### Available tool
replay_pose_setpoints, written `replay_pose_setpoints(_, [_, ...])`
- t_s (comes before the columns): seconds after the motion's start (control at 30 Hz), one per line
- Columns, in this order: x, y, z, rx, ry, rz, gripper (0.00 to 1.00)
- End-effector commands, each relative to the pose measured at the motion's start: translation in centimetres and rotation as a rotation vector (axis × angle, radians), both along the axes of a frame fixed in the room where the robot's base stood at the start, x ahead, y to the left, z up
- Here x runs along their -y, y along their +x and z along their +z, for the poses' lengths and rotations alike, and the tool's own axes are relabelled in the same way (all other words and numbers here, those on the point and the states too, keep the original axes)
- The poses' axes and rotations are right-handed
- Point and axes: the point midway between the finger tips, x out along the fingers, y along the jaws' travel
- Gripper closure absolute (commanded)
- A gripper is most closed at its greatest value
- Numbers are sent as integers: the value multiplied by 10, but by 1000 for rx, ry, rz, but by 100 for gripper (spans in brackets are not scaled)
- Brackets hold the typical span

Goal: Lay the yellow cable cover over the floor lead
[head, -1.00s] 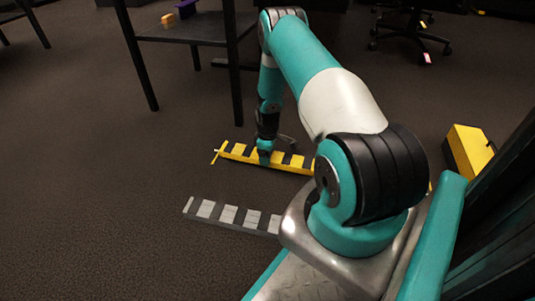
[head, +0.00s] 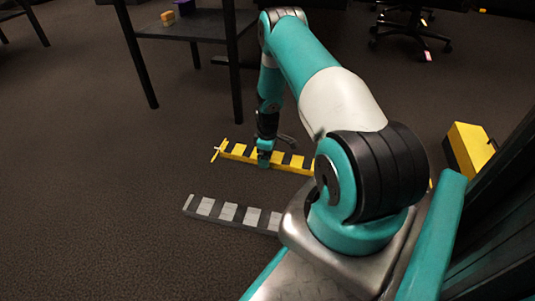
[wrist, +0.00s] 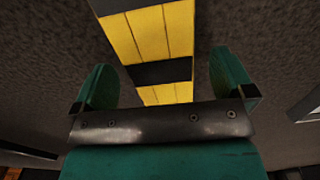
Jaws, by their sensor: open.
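The yellow cable cover (head: 238,150), a long strip with black bands, lies on the carpet in the head view. My gripper (head: 264,158) is down at it, partway along its length. In the wrist view the cover (wrist: 160,35) runs between the two green fingers of my gripper (wrist: 163,75). The fingers are open, with a gap visible on each side of the cover. A short thin pale-yellow piece (head: 216,153) shows at the cover's left end; it may be part of the floor lead. Whatever is beneath the cover is hidden, and my arm hides its right end.
A grey-and-black striped strip (head: 228,212) lies nearer, roughly parallel to the cover. A yellow-and-black box (head: 468,150) is at right. Carpet at left is clear.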

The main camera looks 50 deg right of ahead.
Motion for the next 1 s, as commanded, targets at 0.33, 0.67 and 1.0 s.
replay_pose_setpoints(0.33, [1,1,73,3,-2,0,0])
replay_pose_setpoints(0.67, [1,0,149,2,-1,0,0])
replay_pose_setpoints(1.0, [0,0,174,1,-1,0,0])
